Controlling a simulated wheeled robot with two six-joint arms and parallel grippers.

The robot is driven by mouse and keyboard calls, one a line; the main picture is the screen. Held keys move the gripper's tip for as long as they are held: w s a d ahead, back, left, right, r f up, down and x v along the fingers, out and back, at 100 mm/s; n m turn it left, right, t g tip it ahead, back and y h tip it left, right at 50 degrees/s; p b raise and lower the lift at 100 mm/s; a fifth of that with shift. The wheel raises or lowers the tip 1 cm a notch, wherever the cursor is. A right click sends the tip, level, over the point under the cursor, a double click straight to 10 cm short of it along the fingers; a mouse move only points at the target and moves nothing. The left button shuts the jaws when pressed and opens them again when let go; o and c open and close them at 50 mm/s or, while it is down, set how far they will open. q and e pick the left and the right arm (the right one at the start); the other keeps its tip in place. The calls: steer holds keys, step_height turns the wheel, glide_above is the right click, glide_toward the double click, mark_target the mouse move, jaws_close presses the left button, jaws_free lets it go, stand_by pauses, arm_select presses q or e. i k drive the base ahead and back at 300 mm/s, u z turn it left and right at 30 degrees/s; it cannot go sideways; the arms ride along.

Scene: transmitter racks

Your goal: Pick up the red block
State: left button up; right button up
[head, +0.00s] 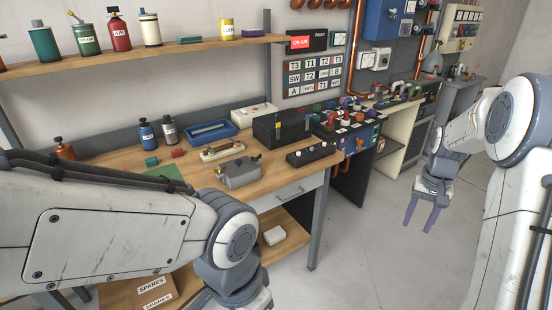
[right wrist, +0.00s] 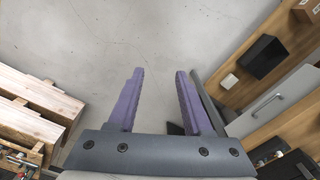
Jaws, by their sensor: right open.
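A small red block (head: 178,153) lies on the wooden workbench (head: 110,158), towards its back left. A teal block (head: 151,161) lies just left of it. My right gripper (head: 421,216) hangs over the grey floor at the right, well away from the red block. Its two purple fingers are apart with nothing between them, as the right wrist view (right wrist: 160,85) also shows. The red block cannot be made out in the right wrist view. My left arm crosses the lower left of the head view, and its gripper fingers are out of the picture.
Near the red block are a green mat (head: 166,173), a blue tray (head: 212,131), bottles (head: 147,133) and a grey metal box (head: 238,172). A black box (head: 279,127) stands further right. A shelf (head: 130,51) runs above the bench. The floor (head: 375,245) at right is clear.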

mark_target(178, 153)
steer(key=z, duration=0.2)
steer(key=k, duration=0.4)
steer(key=z, duration=0.4)
steer(key=i, duration=1.3)
steer(key=u, duration=1)
steer(key=i, duration=0.85)
steer(key=u, duration=1.35)
steer(key=i, duration=0.4)
steer(key=u, duration=0.3)
